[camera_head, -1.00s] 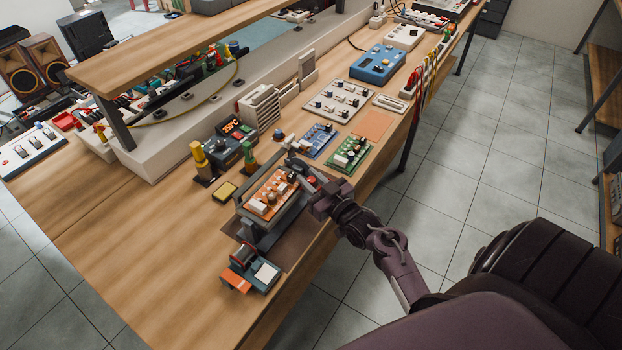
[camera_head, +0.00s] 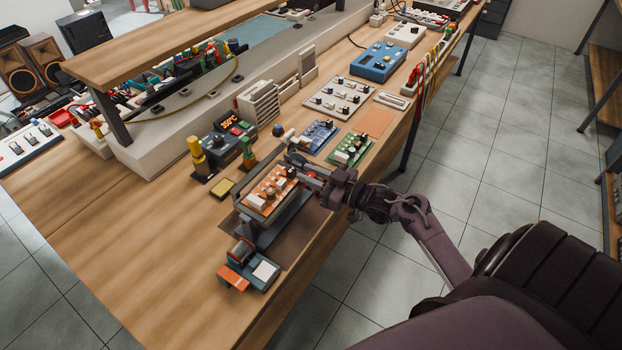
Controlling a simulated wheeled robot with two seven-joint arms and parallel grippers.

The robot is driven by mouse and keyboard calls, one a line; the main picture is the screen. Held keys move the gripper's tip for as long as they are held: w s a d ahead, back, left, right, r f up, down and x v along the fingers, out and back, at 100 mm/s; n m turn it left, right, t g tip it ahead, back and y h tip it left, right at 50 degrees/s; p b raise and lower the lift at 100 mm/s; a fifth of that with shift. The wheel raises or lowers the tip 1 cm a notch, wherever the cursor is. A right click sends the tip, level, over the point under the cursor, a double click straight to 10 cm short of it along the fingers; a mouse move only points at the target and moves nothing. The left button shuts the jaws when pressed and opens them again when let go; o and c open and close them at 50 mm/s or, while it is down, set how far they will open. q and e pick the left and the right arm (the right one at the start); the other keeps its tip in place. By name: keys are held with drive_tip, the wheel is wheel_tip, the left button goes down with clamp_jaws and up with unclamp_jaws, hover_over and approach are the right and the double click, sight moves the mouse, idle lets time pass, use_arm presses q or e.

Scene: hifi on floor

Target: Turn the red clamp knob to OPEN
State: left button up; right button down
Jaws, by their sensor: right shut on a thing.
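The red clamp knob (camera_head: 312,175) sits at the right end of a grey board holder. It shows only as a small red patch, partly hidden by my right gripper. The holder (camera_head: 283,217) carries an orange circuit board (camera_head: 266,193) and stands on a dark brown mat (camera_head: 297,238). My right gripper (camera_head: 314,178) comes in from the right and is shut on the red clamp knob. Any OPEN marking is too small to read. My left gripper is not in view.
A small blue and orange unit (camera_head: 248,272) stands in front of the holder. Blue (camera_head: 318,137) and green (camera_head: 349,150) circuit boards lie behind it. A soldering station (camera_head: 228,140) stands at the back left. The bench's left front (camera_head: 140,260) is bare.

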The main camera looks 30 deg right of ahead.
drive_tip(key=shift+n+g+y+b, duration=0.6)
drive_tip(key=shift+n+y+b, duration=0.15)
drive_tip(key=shift+y, duration=0.35)
drive_tip(key=c, duration=1.5)
unclamp_jaws()
drive_tip(key=shift+c, duration=0.2)
drive_tip(key=shift+s+d+f, duration=0.1)
drive_tip(key=shift+s+d, duration=0.05)
drive_tip(key=shift+s, duration=0.1)
drive_tip(key=b+v, duration=0.1)
drive_tip(key=v, duration=0.6)
drive_tip(key=shift+d, duration=0.15)
